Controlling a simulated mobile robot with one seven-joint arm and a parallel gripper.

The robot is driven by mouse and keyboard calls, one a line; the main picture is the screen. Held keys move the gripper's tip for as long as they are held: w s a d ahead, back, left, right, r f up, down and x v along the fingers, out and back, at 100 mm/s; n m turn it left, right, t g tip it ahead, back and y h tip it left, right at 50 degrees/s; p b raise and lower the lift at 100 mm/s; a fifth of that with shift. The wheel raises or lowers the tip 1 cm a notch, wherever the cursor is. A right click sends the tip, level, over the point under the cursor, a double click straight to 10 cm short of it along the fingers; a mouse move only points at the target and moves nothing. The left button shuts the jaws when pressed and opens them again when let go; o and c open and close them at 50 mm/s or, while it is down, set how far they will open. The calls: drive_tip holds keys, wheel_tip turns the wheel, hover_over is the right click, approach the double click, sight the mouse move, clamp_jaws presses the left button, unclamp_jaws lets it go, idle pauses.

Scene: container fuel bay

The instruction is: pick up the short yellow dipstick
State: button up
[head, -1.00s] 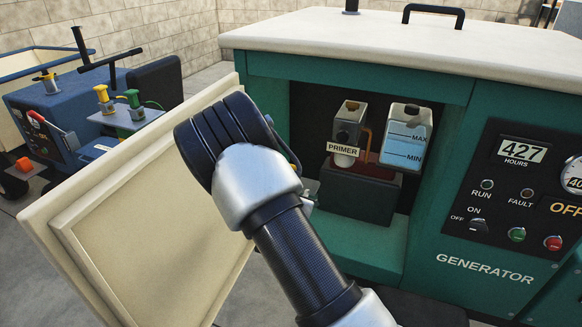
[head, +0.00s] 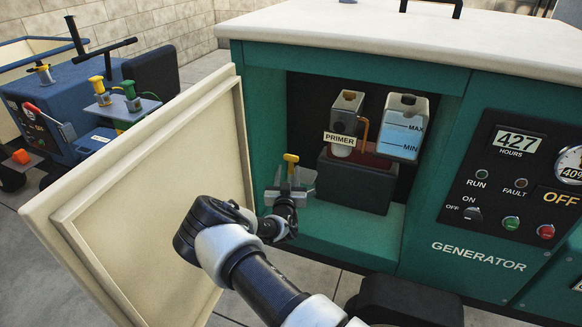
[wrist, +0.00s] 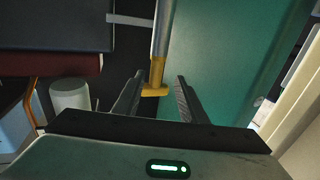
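A yellow T-handled dipstick (head: 290,161) stands upright at the left inside the open generator bay. In the wrist view, its yellow handle (wrist: 155,91) and grey shaft show between my fingers, with the handle nearer the palm. My gripper (wrist: 160,76) is open, with a finger on each side of the dipstick and a visible gap to each. The dipstick's lower end is hidden there.
The open cream door (head: 150,205) is left of my arm.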

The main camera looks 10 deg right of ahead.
sight(289, 172)
drive_tip(key=x, duration=0.3)
drive_tip(key=shift+w+d+f, duration=0.1)
drive_tip(key=shift+w+d, duration=0.05)
drive_tip(key=shift+w, duration=0.2)
drive_tip(key=x, duration=0.1)
drive_tip(key=b+x, duration=0.1)
drive_tip(key=x, duration=0.1)
drive_tip(key=b+x, duration=0.1)
drive_tip(key=shift+w+d+f, duration=0.1)
drive_tip(key=shift+d, duration=0.2)
drive_tip(key=shift+w, duration=0.3)
clamp_jaws()
